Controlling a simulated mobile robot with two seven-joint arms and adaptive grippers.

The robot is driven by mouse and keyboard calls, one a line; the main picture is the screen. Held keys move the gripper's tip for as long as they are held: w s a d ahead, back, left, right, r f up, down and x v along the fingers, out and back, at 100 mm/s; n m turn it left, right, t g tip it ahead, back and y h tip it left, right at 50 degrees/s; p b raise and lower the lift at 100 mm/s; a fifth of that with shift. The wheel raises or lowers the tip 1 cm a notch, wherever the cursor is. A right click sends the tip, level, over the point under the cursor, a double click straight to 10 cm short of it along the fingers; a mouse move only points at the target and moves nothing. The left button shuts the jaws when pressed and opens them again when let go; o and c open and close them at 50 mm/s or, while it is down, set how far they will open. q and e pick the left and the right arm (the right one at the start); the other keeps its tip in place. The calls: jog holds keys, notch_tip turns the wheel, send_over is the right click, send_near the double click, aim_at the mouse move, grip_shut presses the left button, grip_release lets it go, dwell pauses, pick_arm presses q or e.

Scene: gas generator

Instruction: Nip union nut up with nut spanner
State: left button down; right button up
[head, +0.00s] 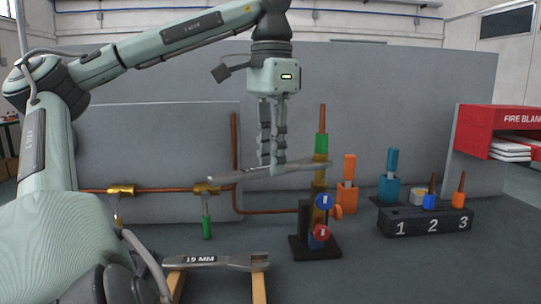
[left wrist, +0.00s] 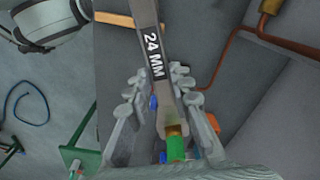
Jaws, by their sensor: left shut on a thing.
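My left gripper (head: 272,165) is shut on a grey spanner (head: 300,168), holding it roughly level above the bench. In the left wrist view the spanner (left wrist: 152,55) is marked 24 MM and runs between the fingers (left wrist: 155,100). Its open jaw is at an upright fitting with a brass part (left wrist: 174,130) and a green part (left wrist: 177,149). The fitting's green section (head: 321,143) and brass body (head: 320,205) stand on a dark base in the head view. I cannot tell whether the jaw is around the union nut or only beside it. My right gripper is not in view.
A 19 MM spanner (head: 216,262) lies on a wooden rest at the front. Blue (head: 324,201) and red (head: 319,234) knobs sit on the fitting's stand. A numbered block (head: 425,220) is at right. Copper pipe (head: 150,190) runs along the left; bench is clear at front right.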

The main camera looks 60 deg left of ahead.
pick_arm(q)
jog(key=shift+a, duration=0.1)
jog(key=shift+w+a+m, duration=0.15)
jog(key=shift+a+m, duration=0.7)
jog(key=shift+m, duration=0.15)
jog(key=shift+n, duration=0.4)
jog(key=s, duration=0.2)
jog(key=s+a, duration=0.1)
jog(key=s, duration=0.2)
jog(key=shift+s+a, duration=0.1)
jog(key=shift+s, duration=0.1)
dwell(0.4)
